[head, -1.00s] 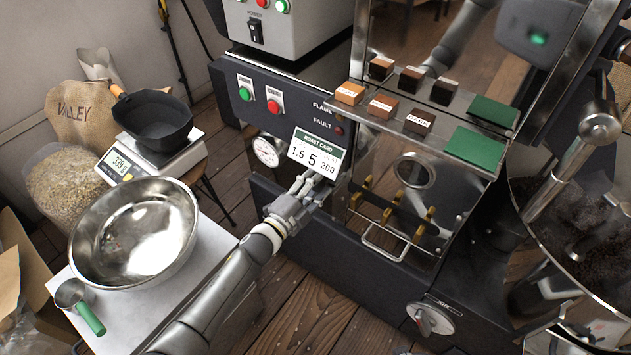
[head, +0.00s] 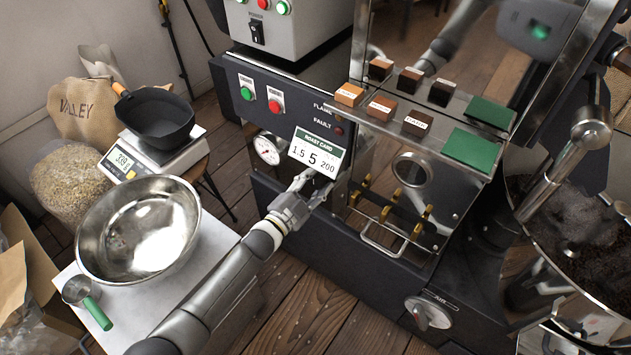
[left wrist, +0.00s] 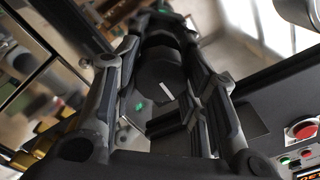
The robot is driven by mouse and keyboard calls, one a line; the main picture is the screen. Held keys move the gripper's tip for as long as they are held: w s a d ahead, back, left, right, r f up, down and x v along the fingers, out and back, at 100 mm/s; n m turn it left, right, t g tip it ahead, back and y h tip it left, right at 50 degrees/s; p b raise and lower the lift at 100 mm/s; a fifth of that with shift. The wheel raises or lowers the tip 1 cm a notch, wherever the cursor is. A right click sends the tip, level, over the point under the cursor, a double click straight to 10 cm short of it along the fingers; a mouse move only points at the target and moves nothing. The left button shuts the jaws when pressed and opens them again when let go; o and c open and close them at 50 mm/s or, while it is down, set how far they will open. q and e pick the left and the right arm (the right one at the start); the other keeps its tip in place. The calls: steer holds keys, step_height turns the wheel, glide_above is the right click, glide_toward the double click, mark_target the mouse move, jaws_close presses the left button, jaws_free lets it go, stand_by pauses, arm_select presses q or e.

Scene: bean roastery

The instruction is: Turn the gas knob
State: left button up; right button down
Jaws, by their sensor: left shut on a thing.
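The gas knob (left wrist: 161,82) is black and round with a white pointer line, and it shows between my fingers in the left wrist view. My left gripper (left wrist: 163,55) is shut on it, with one finger on each side. In the head view my left gripper (head: 316,182) reaches the dark front of the roaster, just below the white roast card (head: 316,155) reading 1.5, 5, 200. A small green light (left wrist: 139,107) shows beside the knob in the left wrist view. My right gripper is not in view.
A pressure gauge (head: 266,150) is left of the card. A red button (head: 274,106) and a green button (head: 246,93) sit above. A steel bowl (head: 95,255) and green-handled scoop (head: 98,314) are on the table at left. A lower knob (head: 428,312) is at right.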

arm_select(q)
steer(key=shift+f, duration=0.1)
steer(key=o, duration=1)
steer(key=shift+a, duration=0.1)
steer(key=v, duration=1.2)
